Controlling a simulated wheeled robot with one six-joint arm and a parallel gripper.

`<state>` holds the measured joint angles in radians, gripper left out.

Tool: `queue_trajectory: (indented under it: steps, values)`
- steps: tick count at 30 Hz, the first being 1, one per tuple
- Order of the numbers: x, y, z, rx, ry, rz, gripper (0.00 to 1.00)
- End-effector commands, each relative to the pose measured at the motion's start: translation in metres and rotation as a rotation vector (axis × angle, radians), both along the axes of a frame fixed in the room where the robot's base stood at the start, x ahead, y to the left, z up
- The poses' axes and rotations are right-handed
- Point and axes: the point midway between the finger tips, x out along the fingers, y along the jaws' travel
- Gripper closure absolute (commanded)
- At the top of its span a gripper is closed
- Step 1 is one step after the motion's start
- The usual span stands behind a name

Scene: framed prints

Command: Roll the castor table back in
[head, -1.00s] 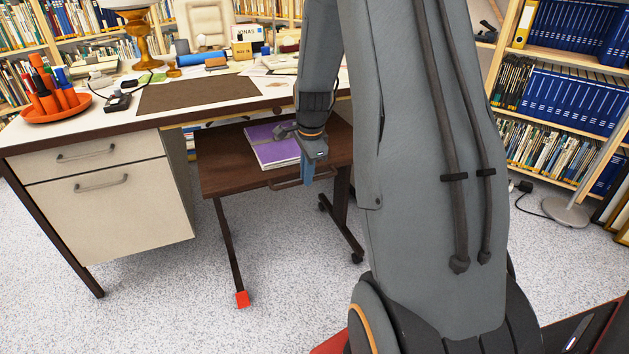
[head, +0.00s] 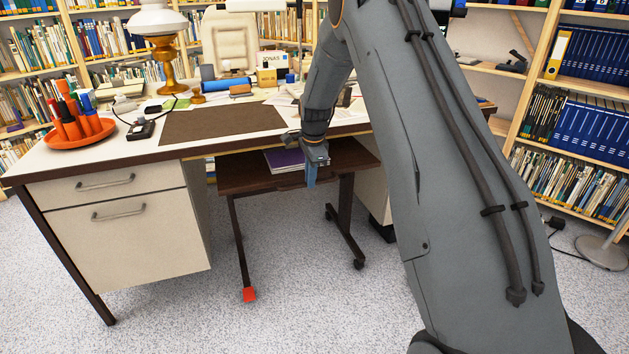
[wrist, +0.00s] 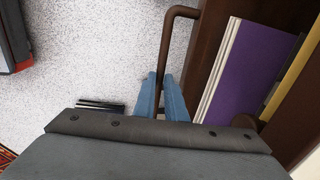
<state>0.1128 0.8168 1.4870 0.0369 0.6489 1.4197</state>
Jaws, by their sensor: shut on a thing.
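The castor table (head: 232,181) has a dark brown top on dark metal legs, and a good part of it is under the desk. A red piece (head: 249,294) sits at the foot of its left leg; a castor (head: 359,264) shows at the right. My gripper (head: 311,178) is at the table's front edge. In the wrist view my blue fingers (wrist: 162,98) are shut on the brown bar handle (wrist: 167,42). A purple book or stack of papers (head: 283,160) lies on the tabletop, partly hidden by my gripper and the desk edge.
The desk (head: 90,160) stands over the table, with a drawer cabinet (head: 140,235) left and another pedestal (head: 374,195) right of the table. Desk items include an orange pen tray (head: 78,138) and a lamp (head: 160,50).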

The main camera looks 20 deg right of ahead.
Motion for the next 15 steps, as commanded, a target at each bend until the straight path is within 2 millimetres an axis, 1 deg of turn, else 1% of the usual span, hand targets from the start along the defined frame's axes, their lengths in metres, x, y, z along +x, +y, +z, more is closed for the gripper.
queue_trajectory:
  steps: [13,14,15]
  values:
    - [0.002,-0.0014,0.0005,0.002,0.0,-0.003,1.0]
    - [0.002,-0.0014,0.0005,0.002,0.0,-0.003,0.88]
    - [0.0019,-0.0015,0.0005,0.002,0.0,-0.003,0.81]
